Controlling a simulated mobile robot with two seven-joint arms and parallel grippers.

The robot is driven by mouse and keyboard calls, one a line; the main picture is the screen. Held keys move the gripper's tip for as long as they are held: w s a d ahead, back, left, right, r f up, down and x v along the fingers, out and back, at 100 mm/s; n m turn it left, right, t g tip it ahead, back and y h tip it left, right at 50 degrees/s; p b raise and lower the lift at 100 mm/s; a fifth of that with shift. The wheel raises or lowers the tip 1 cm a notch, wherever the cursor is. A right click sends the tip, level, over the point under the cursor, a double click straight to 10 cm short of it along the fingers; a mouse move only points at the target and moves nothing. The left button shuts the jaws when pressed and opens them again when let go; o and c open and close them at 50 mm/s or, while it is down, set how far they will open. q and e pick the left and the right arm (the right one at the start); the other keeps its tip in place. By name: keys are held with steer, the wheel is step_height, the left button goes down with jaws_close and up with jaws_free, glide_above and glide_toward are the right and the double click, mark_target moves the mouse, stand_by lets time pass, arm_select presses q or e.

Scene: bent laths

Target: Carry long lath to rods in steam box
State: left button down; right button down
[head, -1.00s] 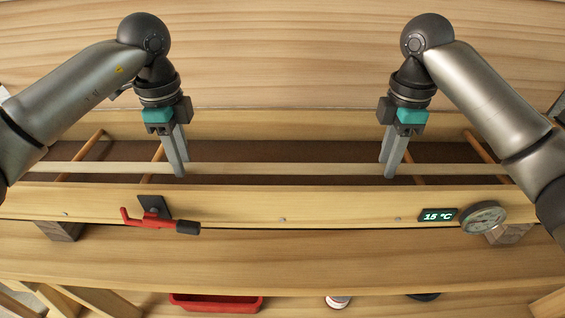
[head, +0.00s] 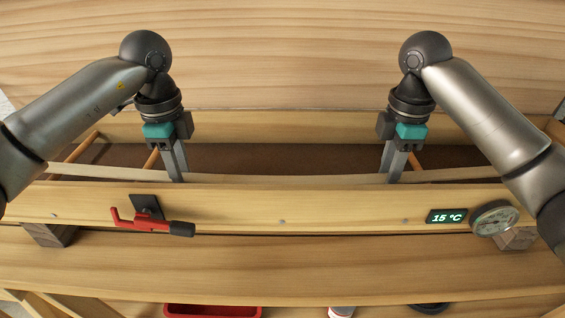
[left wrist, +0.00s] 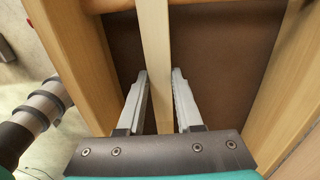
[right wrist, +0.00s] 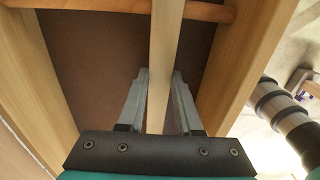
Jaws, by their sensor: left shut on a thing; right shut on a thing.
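The long lath (head: 285,178) is a pale thin strip running lengthwise inside the open steam box (head: 330,207), just behind its front wall. My left gripper (head: 178,181) is shut on it left of the middle, and my right gripper (head: 393,181) is shut on it right of the middle. The lath also passes between the fingers in the left wrist view (left wrist: 155,60) and the right wrist view (right wrist: 165,60). Wooden rods (head: 84,147) cross the box; one shows at the top of the right wrist view (right wrist: 208,11), behind the lath. I cannot tell whether the lath touches the rods.
A red toggle clamp (head: 150,222), a display reading 15 °C (head: 446,216) and a round dial (head: 494,218) are on the box's front. A red tray (head: 213,311) lies below in front. A broad wooden panel (head: 280,55) stands behind the box.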

arm_select(q)
steer(key=shift+s+f, duration=0.15)
steer(key=shift+f, duration=0.3)
arm_select(e)
steer(key=shift+s+f, duration=0.15)
steer(key=shift+f, duration=0.3)
arm_select(q)
steer(key=c, duration=1)
jaws_free()
arm_select(e)
steer(key=c, duration=1)
jaws_free()
arm_select(q)
steer(key=shift+o, duration=0.8)
arm_select(e)
steer(key=shift+o, duration=0.8)
arm_select(q)
steer(key=shift+o, duration=1.3)
steer(key=shift+r, duration=0.1)
arm_select(e)
steer(key=shift+o, duration=1.2)
steer(key=shift+r, duration=0.1)
arm_select(q)
steer(key=shift+w+r, duration=0.15)
steer(key=shift+w, duration=0.05)
arm_select(e)
steer(key=shift+w, duration=0.2)
